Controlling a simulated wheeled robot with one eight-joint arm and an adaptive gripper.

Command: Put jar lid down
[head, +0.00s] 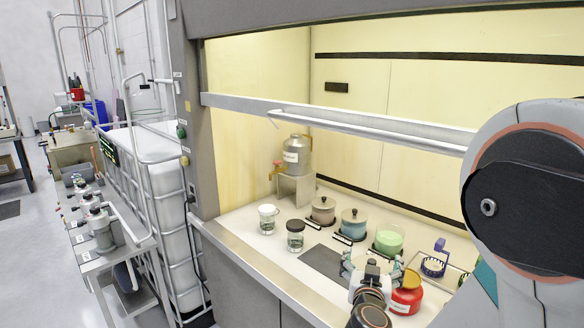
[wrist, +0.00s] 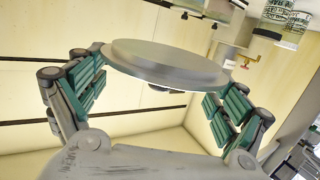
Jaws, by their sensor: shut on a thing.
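The jar lid (wrist: 165,62) is a round grey disc in the wrist view. My gripper (wrist: 158,88) is shut on it, with green-padded fingers at its left and right edges. In the head view my gripper (head: 374,268) is over the front right of the worktop, and I cannot make out the lid there. A dark grey mat (head: 322,261) lies flat to its left and looks bare. A green jar (head: 388,238) stands behind my gripper with its top open and pale green inside. A blue jar (head: 350,224) and a brown jar (head: 323,210) have lids on.
A red container (head: 405,296) stands close right of my gripper. Two glass jars, one white-lidded (head: 267,218) and one black-lidded (head: 295,235), stand at left. A metal canister (head: 297,155) sits on a stand behind. The sash bar (head: 350,120) crosses above the worktop.

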